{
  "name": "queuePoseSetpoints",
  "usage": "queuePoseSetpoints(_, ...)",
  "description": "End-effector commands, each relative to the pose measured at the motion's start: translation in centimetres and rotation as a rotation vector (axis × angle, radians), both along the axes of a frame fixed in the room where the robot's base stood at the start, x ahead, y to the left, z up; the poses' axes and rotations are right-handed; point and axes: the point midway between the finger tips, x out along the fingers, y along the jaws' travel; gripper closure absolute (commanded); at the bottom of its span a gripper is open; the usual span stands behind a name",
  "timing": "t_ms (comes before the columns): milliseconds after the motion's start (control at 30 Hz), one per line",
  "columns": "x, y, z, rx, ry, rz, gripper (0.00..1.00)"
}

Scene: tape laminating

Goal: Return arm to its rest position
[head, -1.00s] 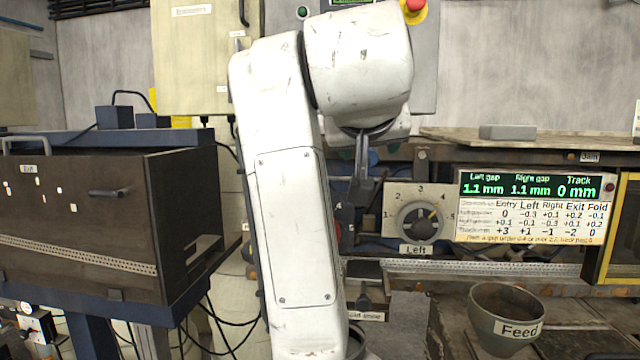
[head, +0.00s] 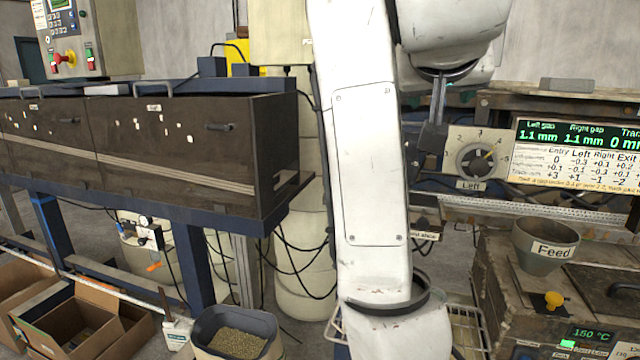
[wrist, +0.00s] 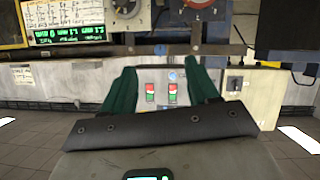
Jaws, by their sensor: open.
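My white arm stands upright in the middle of the head view and bends at an elbow near the top right. My gripper (head: 431,138) hangs below the bent upper part as a dark, narrow shape, in front of the machine beside the Left dial (head: 478,159). Its fingertips are hard to make out there. In the wrist view two green fingers of my gripper (wrist: 163,78) stand apart with an empty gap between them. A dark bar crosses below them. I see nothing held.
A long dark oven (head: 190,140) stands on blue legs at left. A gap display (head: 575,150) is at right, above the Feed pot (head: 545,246) and a heater unit reading 150 °C. A bin of pellets (head: 238,342) and cardboard boxes (head: 85,318) are on the floor at lower left.

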Motion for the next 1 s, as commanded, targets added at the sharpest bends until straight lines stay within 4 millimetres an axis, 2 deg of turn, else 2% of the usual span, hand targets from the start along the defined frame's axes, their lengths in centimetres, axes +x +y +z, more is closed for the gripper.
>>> queuePoseSetpoints(33, 0.0, 0.0, 0.0, 0.0, 0.0, 0.0, 0.41)
queuePoseSetpoints(367, 0.7, -0.6, -5.0, -0.008, 0.06, 0.014, 0.41)
queuePoseSetpoints(567, 1.1, -1.3, -9.8, -0.012, 0.118, 0.028, 0.41)
queuePoseSetpoints(667, 1.0, -1.9, -12.9, -0.013, 0.157, 0.037, 0.41)
queuePoseSetpoints(767, 0.8, -2.6, -17.0, -0.012, 0.208, 0.048, 0.41)
queuePoseSetpoints(867, -0.1, -3.7, -22.3, -0.009, 0.276, 0.059, 0.41)
queuePoseSetpoints(1000, -2.5, -5.6, -30.6, 0.005, 0.384, 0.08, 0.41)
